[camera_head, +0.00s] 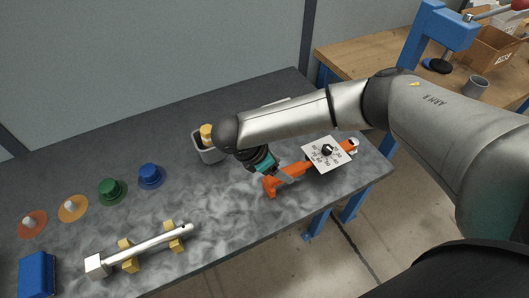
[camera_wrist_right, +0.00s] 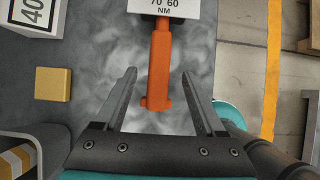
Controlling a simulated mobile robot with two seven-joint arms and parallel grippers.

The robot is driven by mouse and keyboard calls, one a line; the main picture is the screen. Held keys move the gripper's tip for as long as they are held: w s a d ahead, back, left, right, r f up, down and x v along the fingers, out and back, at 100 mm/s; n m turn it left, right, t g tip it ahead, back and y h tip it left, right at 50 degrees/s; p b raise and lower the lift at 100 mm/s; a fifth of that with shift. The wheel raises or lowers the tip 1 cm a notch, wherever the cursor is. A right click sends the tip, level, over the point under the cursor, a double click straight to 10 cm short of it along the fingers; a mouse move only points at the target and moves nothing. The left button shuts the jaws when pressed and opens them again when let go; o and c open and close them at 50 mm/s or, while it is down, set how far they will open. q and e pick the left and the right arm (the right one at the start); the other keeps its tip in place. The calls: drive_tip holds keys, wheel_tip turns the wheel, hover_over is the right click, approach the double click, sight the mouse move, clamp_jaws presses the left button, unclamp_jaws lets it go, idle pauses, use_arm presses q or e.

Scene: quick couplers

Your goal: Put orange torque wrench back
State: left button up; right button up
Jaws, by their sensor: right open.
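The orange torque wrench (camera_head: 300,170) lies near the right end of the dark grey table, under the right arm. A white square dial plate (camera_head: 323,156) covers its middle. In the right wrist view the orange handle (camera_wrist_right: 159,60) points toward me, its end between the two fingers. My right gripper (camera_wrist_right: 159,80) is open, with one finger on each side of the handle end and a gap on both sides. In the head view the right gripper (camera_head: 281,176) is over the handle end, partly hidden by its own arm. My left gripper is not in view.
Colored round couplers, including a blue one (camera_head: 150,176), stand in a row. A grey bin (camera_head: 205,150) is beside the arm. A yellow block (camera_wrist_right: 53,84) lies left of the gripper. A wooden bench (camera_head: 362,55) stands behind.

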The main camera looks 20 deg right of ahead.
use_arm(q)
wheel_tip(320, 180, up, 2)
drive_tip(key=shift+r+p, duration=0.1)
drive_tip(key=shift+p, duration=0.85)
use_arm(e)
drive_tip(key=v, duration=1.3)
drive_tip(key=shift+r, duration=0.15)
